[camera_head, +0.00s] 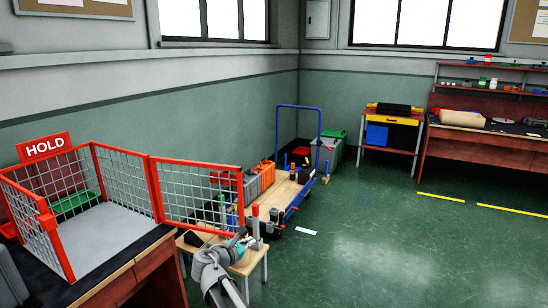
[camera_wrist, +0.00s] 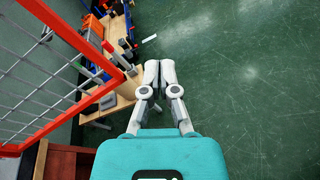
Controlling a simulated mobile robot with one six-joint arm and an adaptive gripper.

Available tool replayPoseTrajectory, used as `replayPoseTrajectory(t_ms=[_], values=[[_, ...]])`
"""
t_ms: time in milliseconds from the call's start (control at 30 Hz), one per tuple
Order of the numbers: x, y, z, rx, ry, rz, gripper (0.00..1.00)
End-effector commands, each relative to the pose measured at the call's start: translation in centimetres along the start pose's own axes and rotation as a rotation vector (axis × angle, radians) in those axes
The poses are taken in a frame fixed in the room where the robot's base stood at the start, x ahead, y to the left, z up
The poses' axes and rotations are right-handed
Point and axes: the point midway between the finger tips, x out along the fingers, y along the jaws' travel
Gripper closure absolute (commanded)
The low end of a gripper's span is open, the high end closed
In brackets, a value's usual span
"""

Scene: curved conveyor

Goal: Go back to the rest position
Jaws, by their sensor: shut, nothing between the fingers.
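My gripper (camera_wrist: 159,70) shows in the wrist view with its two grey fingers together and nothing between them. Beyond the fingertips is green floor, with the small wooden table (camera_wrist: 122,100) to the left and below. In the head view my gripper (camera_head: 240,240) is at the lower middle, in front of the small wooden table (camera_head: 248,262) and just right of the red-framed mesh gate. It overlaps the table in the picture; I cannot tell how high above it my fingers are.
The red-framed mesh cage (camera_head: 118,180) with a HOLD sign (camera_head: 44,147) stands at left, its gate (camera_head: 200,190) swung out towards my gripper. A blue-handled cart (camera_head: 320,150) with parts stands behind the table. Floor (camera_head: 400,240) at right is clear.

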Motion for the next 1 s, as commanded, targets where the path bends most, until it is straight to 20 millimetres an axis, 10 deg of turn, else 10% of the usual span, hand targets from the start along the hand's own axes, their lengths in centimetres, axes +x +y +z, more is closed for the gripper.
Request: replayPoseTrajectory(t_ms=[400,1000], values=[[6.0,-16.5,-0.5,0.679,0.208,-0.477,1.0],[3.7,-32.3,-2.3,1.553,0.232,-1.262,1.0]])
